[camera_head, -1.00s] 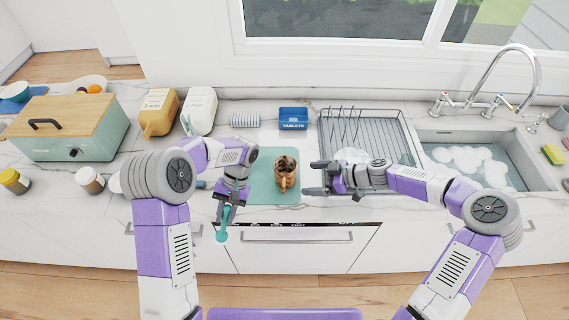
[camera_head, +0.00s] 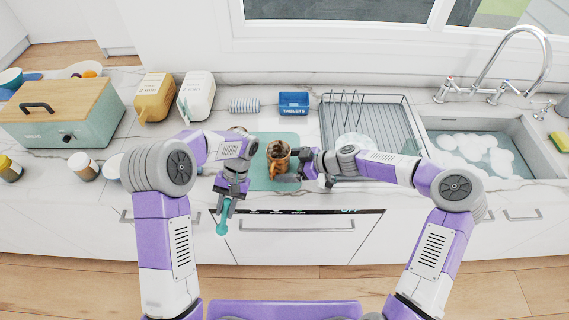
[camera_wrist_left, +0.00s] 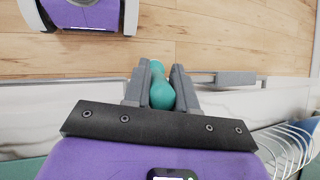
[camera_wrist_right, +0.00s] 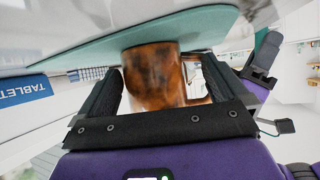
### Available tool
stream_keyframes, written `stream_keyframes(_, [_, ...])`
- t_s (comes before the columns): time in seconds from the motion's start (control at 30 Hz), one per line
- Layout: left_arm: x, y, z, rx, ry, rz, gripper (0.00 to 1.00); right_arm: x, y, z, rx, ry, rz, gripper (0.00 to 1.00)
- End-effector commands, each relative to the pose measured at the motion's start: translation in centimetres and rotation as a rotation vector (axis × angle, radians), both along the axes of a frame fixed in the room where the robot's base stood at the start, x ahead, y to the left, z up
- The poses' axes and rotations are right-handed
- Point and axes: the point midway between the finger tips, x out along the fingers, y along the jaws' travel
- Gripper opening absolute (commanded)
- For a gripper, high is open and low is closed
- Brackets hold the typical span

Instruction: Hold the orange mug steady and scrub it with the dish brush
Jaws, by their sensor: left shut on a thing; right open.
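The orange mug (camera_head: 277,152), stained dark brown, stands upright on the teal mat (camera_head: 262,182) in the head view. My right gripper (camera_head: 291,167) is open at the mug's right side. In the right wrist view the mug (camera_wrist_right: 153,77) sits between the two open fingers (camera_wrist_right: 160,88), with its handle toward the right finger. My left gripper (camera_head: 226,202) is shut on the teal dish brush (camera_head: 222,222), left of the mug and in front of the counter edge. In the left wrist view the brush's teal end (camera_wrist_left: 162,94) is between the fingers; its other end is hidden.
A dish rack (camera_head: 395,140) and a sink (camera_head: 512,130) with suds and a tall faucet are to the right.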

Motion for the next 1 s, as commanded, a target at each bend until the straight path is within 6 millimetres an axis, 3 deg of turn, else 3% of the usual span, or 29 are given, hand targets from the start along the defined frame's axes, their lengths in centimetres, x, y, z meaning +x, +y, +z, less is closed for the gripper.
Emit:
stream_keyframes(0.33, [0.0,0.0,-0.1,0.000,-0.001,0.000,0.00,0.1,0.2,0.1,-0.001,-0.002,0.000,0.98])
stream_keyframes(0.6, [0.0,0.0,-0.1,0.000,-0.001,0.000,0.00,0.0,0.2,0.0,0.000,0.000,0.001,0.59])
stream_keyframes(0.87, [0.0,-0.1,0.0,-0.001,-0.001,-0.001,0.00,0.0,0.2,0.0,0.000,0.000,0.002,0.59])
stream_keyframes(1.0, [0.2,-1.8,1.2,-0.018,-0.008,-0.016,0.00,0.0,0.2,0.0,0.000,0.000,0.002,0.59])
